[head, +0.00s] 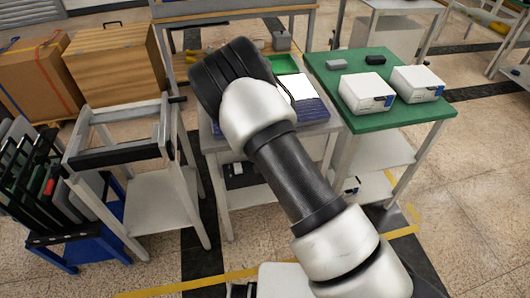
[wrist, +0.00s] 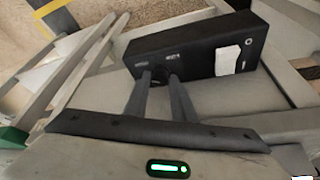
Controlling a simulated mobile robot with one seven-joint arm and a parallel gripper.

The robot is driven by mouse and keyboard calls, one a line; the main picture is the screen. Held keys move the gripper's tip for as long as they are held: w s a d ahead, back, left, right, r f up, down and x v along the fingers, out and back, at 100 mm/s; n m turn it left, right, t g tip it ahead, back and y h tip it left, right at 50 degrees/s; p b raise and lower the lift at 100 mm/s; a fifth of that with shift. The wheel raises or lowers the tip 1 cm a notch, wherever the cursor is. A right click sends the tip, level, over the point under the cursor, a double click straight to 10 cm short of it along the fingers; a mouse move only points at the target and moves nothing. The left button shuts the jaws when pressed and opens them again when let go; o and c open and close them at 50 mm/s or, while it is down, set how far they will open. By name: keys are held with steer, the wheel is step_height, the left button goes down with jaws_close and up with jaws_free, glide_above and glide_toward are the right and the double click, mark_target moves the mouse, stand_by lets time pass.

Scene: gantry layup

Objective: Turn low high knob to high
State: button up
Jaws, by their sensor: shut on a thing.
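A black control box (wrist: 215,48) lies in the upper middle of the wrist view, tilted in the picture. Its front face carries a small dark round knob (wrist: 160,73), with two pale labels above it that are too small to read. My gripper (wrist: 161,80) is shut on the knob, with one finger on each side of it. The fingers cover much of the knob, so its pointer cannot be made out. In the head view my arm hides the gripper and the knob.
A green-topped table (head: 390,118) with two white boxes (head: 367,92) stands right of my arm. Open floor lies at the lower right.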

steer(key=shift+a+m+g+h+p, duration=0.1)
steer(key=shift+m+g+h+p, duration=0.2)
steer(key=shift+m, duration=0.65)
steer(key=shift+a+m+g+h+p, duration=0.1)
steer(key=shift+m+h+p, duration=0.25)
steer(key=shift+m, duration=0.6)
steer(key=o, duration=1)
